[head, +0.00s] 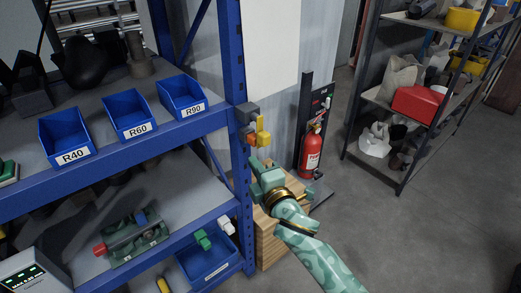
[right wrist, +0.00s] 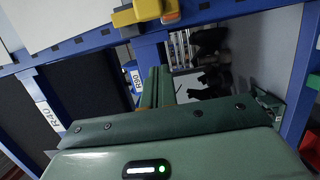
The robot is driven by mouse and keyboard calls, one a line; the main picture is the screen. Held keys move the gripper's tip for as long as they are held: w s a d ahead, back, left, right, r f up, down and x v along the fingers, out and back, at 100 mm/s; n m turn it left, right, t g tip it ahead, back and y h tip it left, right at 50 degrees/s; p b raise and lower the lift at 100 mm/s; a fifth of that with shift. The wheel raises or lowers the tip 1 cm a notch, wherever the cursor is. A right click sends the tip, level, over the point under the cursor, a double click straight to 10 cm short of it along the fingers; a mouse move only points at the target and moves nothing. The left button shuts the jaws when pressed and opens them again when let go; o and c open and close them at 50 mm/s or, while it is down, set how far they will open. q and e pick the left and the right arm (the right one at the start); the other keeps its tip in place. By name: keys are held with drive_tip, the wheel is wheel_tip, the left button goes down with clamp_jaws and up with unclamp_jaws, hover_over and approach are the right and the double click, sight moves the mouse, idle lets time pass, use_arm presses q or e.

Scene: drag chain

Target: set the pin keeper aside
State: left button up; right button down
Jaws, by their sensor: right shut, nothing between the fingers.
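A yellow piece (head: 262,131) sits at the blue rack post beside a small grey block (head: 247,114). It may be the pin keeper; I cannot tell for certain. A yellow piece also shows at the top of the right wrist view (right wrist: 142,12). My right gripper (head: 258,165) is just below the yellow piece in the head view. Its green fingers (right wrist: 158,86) are together with nothing between them, pointing toward the blue frame. I cannot tell whether the gripper touches anything. My left gripper is not in view.
Blue bins marked R40 (head: 64,138), R60 (head: 129,113) and R90 (head: 182,96) stand on the upper shelf. The lower shelf carries a green device (head: 137,237) and another blue bin (head: 207,262). A red fire extinguisher (head: 311,153) stands right of the post. Floor at right is clear.

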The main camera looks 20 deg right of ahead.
sight(260, 133)
drive_tip(key=w+d, duration=0.3)
drive_tip(key=w, duration=0.3)
drive_tip(key=shift+d+b, duration=0.15)
drive_tip(key=shift+b, duration=0.25)
